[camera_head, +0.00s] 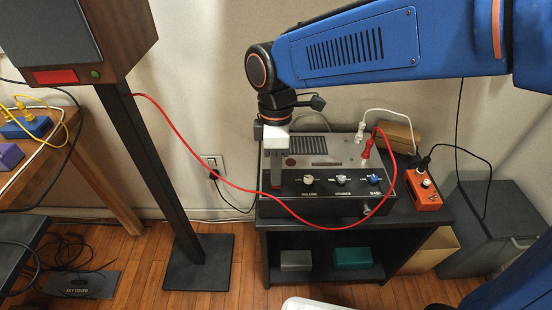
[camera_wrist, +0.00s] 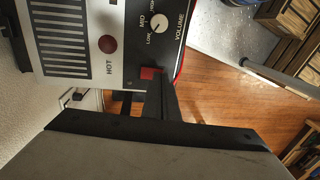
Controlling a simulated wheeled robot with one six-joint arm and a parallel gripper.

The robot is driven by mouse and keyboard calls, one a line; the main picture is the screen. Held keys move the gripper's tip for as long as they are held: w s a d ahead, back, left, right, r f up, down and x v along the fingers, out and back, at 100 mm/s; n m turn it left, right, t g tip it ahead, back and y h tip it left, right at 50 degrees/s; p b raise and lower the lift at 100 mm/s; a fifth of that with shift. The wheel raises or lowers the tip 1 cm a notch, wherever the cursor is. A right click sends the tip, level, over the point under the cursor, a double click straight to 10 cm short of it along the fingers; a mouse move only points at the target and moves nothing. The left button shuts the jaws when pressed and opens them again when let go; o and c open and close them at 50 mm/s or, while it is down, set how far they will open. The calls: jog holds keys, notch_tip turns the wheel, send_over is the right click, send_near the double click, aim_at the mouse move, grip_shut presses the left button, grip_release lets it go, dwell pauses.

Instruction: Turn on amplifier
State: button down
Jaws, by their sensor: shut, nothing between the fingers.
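The amplifier (camera_head: 325,185) is a grey and black box on a low black stand, with a row of knobs on its front panel. In the wrist view the amplifier (camera_wrist: 125,20) shows a vent grille, a dark red round spot by "HOT" and a knob by "VOLUME". A small red switch (camera_wrist: 148,73) is near the panel's edge, partly covered by my finger. My gripper (camera_head: 276,184) is shut and empty, pointing down at the panel's left end. In the wrist view my gripper (camera_wrist: 158,85) is right at the switch; I cannot tell whether it touches.
A red cable (camera_head: 190,148) loops across the amplifier's front. An orange pedal (camera_head: 424,188) sits on the stand's right end. A speaker on a black post (camera_head: 165,180) stands to the left. A grey bin (camera_head: 485,215) is at the right. Cables lie on the left floor.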

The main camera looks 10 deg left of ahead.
jog(key=shift+f, duration=0.4)
jog(key=shift+s, duration=0.1)
jog(key=shift+f, duration=0.2)
jog(key=shift+w+a+r, duration=0.15)
jog(key=shift+w, duration=0.6)
jog(key=shift+r, duration=0.15)
notch_tip(320, 180, up, 14)
jog(key=w, duration=0.1)
jog(key=shift+w+a, duration=0.2)
jog(key=shift+w, duration=0.1)
